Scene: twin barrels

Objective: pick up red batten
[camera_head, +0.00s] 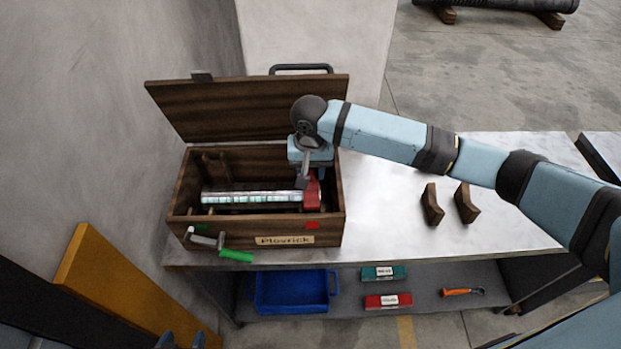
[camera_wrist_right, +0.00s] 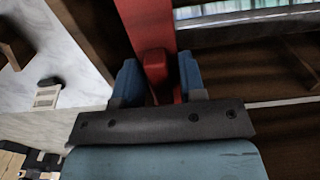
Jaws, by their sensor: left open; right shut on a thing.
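The red batten (camera_head: 312,194) is inside the open wooden chest (camera_head: 190,224), at its right end, beside the end of a long silvery bar with pale segments (camera_head: 250,197). My right gripper (camera_wrist_right: 157,72) reaches down into the chest and is shut on a red knob of the batten (camera_wrist_right: 146,25). In the right wrist view the knob sits between the two blue fingers. Whether the batten touches the chest floor is hidden. My left gripper (camera_head: 181,341) shows only its blue fingertips at the bottom left edge, apart and empty.
The chest's lid (camera_head: 245,108) stands open behind. A crank with a green handle (camera_head: 236,256) sticks out in front. Two dark wooden blocks (camera_head: 432,204) stand on the pale bench (camera_head: 390,222). The shelf below holds a blue bin (camera_head: 292,290), a green box (camera_head: 384,273) and a red box (camera_head: 388,301).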

